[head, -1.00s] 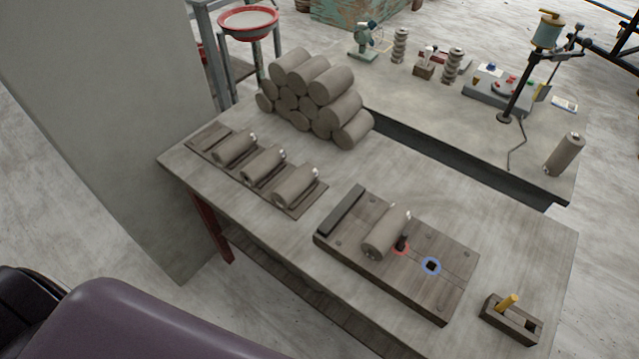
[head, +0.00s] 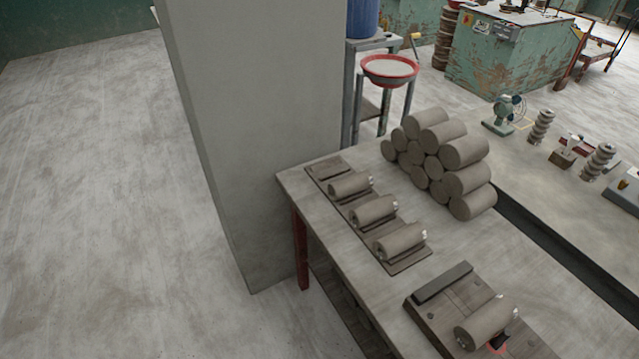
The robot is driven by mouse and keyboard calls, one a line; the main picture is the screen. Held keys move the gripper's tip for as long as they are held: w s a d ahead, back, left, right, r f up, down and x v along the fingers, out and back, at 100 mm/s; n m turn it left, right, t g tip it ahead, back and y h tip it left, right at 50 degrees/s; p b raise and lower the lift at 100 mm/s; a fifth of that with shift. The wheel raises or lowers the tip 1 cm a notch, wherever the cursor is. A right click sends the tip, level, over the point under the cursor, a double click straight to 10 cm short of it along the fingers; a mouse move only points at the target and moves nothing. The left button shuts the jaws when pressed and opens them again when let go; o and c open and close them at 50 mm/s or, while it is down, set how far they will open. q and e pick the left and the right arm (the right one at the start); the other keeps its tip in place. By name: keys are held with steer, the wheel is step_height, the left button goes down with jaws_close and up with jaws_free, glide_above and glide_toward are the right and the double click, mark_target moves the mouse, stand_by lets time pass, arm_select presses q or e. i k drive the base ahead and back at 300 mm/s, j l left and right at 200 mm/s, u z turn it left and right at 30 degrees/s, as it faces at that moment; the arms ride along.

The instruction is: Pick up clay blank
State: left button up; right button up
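Several grey-brown clay blanks (head: 440,153) lie stacked in a pile at the back of the table (head: 345,246), in the head view. Three more cylinders (head: 373,211) with pale bits at their right ends lie in a row on a dark board (head: 412,262) left of the pile. Neither of my grippers shows in this view.
A grey pillar (head: 255,120) stands left of the table. A red-rimmed basin (head: 390,69) sits on a metal stand behind. A second bench (head: 540,185) with a small green fan (head: 506,113) and ribbed parts is at the right. Open floor (head: 90,200) lies left.

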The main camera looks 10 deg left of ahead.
mark_target(339, 190)
steer(key=i+j, duration=0.2)
steer(key=j, duration=0.2)
steer(key=i+j, duration=0.2)
steer(key=j, duration=0.2)
steer(key=i+j, duration=0.2)
steer(key=j, duration=0.2)
steer(key=i+z, duration=0.05)
